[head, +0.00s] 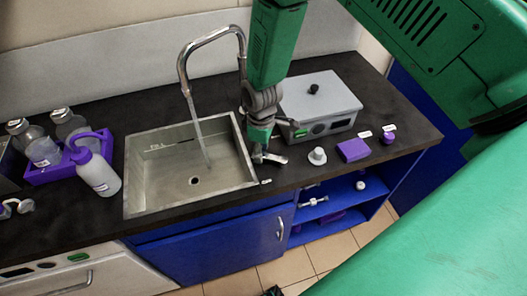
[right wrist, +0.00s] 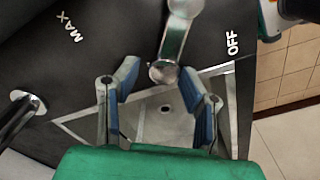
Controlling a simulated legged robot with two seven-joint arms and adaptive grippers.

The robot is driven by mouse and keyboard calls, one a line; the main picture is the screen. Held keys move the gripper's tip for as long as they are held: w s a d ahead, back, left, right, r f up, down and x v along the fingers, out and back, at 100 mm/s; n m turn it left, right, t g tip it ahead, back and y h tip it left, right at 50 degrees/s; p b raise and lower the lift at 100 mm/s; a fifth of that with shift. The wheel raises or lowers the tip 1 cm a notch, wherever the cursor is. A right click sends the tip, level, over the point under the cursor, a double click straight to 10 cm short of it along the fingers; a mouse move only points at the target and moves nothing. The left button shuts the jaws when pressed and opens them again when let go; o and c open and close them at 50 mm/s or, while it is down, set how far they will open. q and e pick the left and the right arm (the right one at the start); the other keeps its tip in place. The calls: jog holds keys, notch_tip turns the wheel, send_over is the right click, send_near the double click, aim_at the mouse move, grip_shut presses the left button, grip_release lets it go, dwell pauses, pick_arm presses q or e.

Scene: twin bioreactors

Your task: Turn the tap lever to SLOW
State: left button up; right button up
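The chrome tap (head: 184,66) arches over the sink (head: 190,165), and a pale stream runs from its spout into the basin. In the right wrist view the metal tap lever (right wrist: 173,42) comes down from the top edge. Its rounded end lies between the tips of my right gripper (right wrist: 158,76), whose blue-padded fingers are apart; contact is unclear. The MAX label (right wrist: 69,26) is left of the lever and the OFF label (right wrist: 232,40) right. No SLOW label is readable. In the head view my right gripper (head: 262,148) points down at the sink's right edge.
A grey box (head: 320,97) stands close right of my right gripper. A white knob-like piece (head: 317,156) and a purple block (head: 353,150) are in front of it. A purple-topped bottle (head: 98,173) and purple rack stand left of the sink. A dark part, possibly my left gripper, shows at the bottom edge.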

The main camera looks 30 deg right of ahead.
jog(key=shift+s+f, duration=0.1)
jog(key=shift+s, duration=0.05)
notch_tip(320, 180, up, 12)
dwell(0.6)
jog(key=shift+a+f, duration=0.1)
